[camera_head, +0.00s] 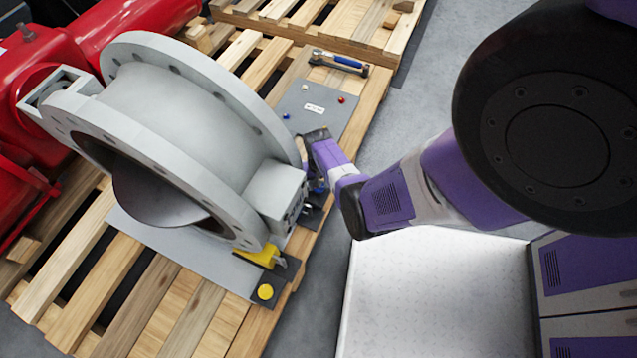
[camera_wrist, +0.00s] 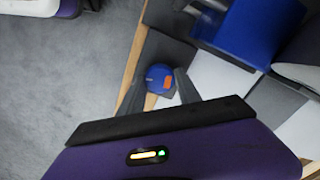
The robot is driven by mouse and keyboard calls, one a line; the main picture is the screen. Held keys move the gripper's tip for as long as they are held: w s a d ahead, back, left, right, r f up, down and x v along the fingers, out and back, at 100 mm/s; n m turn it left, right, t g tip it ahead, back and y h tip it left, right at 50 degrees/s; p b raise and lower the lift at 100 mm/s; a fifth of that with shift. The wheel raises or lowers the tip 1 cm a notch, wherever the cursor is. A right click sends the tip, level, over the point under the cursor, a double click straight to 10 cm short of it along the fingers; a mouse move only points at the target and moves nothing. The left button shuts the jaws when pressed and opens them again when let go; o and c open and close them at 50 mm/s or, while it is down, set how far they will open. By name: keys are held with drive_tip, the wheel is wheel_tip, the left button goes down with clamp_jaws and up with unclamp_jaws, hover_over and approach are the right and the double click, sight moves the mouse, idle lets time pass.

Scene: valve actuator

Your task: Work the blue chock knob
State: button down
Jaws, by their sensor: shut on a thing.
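The blue chock knob (camera_wrist: 159,74) is round, with an orange mark on its side. In the wrist view it sits on a dark base plate, between the two dark fingers of my gripper (camera_wrist: 160,82). My gripper is shut on it. A larger blue block (camera_wrist: 252,28), which looks like the blue chock, stands just beyond, to the upper right. In the head view my purple and white wrist reaches down beside the grey valve body (camera_head: 190,100), and the knob and fingertips are mostly hidden there.
A yellow chock (camera_head: 262,255) and yellow knob (camera_head: 265,291) sit at the valve's near end. A grey panel (camera_head: 325,113) with small coloured buttons and a blue-handled tool (camera_head: 338,63) lie farther along the wooden pallet. Red pipework (camera_head: 135,25) stands behind.

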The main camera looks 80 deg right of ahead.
drive_tip(key=shift+m, duration=0.3)
drive_tip(key=c, duration=0.8)
unclamp_jaws()
drive_tip(key=shift+c, duration=0.2)
wheel_tip(320, 180, up, 8)
drive_tip(key=p, duration=0.4)
drive_tip(key=shift+f, duration=0.1)
